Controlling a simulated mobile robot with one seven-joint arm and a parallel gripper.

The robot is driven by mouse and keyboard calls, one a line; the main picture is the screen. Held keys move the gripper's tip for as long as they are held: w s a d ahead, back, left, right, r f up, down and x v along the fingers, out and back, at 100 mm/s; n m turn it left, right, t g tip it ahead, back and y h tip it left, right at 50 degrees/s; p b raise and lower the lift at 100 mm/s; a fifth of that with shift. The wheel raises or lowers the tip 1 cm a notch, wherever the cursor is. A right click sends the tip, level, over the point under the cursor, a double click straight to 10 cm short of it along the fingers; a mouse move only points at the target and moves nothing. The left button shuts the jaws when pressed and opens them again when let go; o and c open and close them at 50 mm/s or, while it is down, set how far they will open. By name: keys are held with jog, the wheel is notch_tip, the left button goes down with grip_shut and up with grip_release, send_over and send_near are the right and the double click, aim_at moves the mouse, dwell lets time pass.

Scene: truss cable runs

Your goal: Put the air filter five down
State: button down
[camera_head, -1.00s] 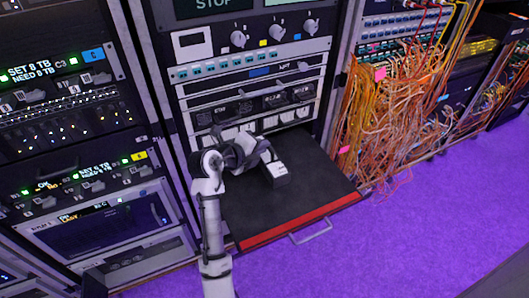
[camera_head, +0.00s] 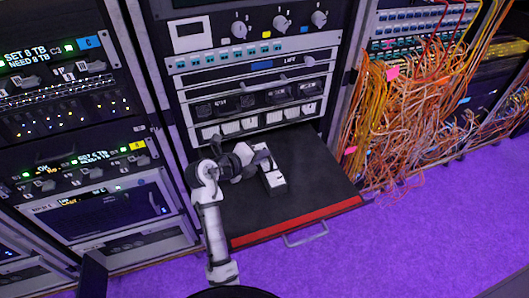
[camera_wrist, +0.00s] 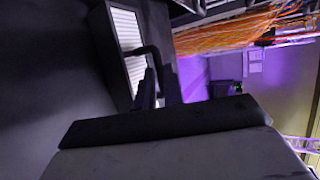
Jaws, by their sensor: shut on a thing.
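The air filter (camera_head: 274,183) is a dark box with a pale face, held over the black pull-out shelf (camera_head: 315,185) in the head view. In the wrist view the filter (camera_wrist: 127,40) shows a dark frame around a white ribbed face. My gripper (camera_head: 262,165) is shut on it. In the wrist view my gripper's dark fingers (camera_wrist: 150,82) reach the filter's near end. The dark surface left of the filter lies close to it. I cannot tell whether the filter touches the shelf. No number on the filter is readable.
The shelf has a red front strip (camera_head: 292,226) and a handle (camera_head: 306,236). Most of its right part is bare. Orange cables (camera_head: 393,125) hang just right of the shelf. Another equipment rack (camera_head: 80,150) stands left. The purple floor (camera_head: 430,240) in front is clear.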

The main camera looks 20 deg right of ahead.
jog(key=shift+f, duration=0.1)
dwell(0.3)
jog(key=c, duration=1.5)
grip_release()
